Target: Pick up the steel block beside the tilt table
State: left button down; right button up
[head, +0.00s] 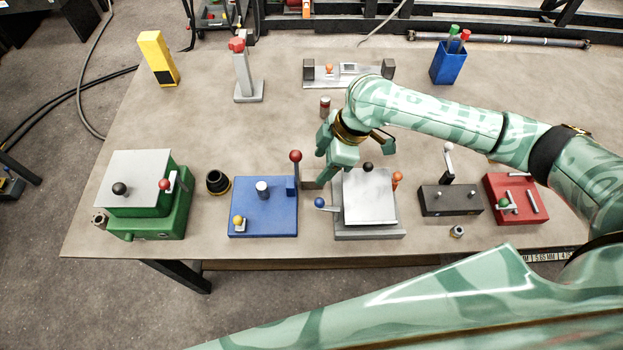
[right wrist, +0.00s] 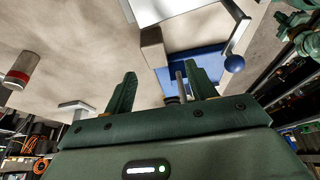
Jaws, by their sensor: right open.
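The tilt table (head: 369,200) is a pale square plate on a grey base, with a blue ball handle at its left. The steel block (head: 311,182) is a small grey-brown block just left of it, partly hidden by my right gripper. In the right wrist view the block (right wrist: 155,48) shows ahead of and between the fingertips, near the tilt table's pale plate (right wrist: 163,9). My right gripper (head: 331,170) is over the block, open and empty; its spread fingers show in the wrist view (right wrist: 162,82), apart from the block. My left gripper is out of view.
A blue fixture (head: 263,220) with a red-ball lever (head: 295,157) stands close left of the block. A dark box with a lever (head: 450,200) is right of the tilt table. The table's middle left is clear.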

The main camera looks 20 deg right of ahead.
aim_at(314, 175)
jog(key=shift+a+f, duration=0.15)
jog(key=shift+f, duration=0.4)
jog(key=b+x, duration=0.2)
jog(key=x, duration=0.1)
jog(key=b+x, duration=0.1)
jog(key=shift+w+f, duration=0.35)
jog(key=shift+f, duration=0.1)
jog(key=shift+r, duration=0.15)
grip_shut()
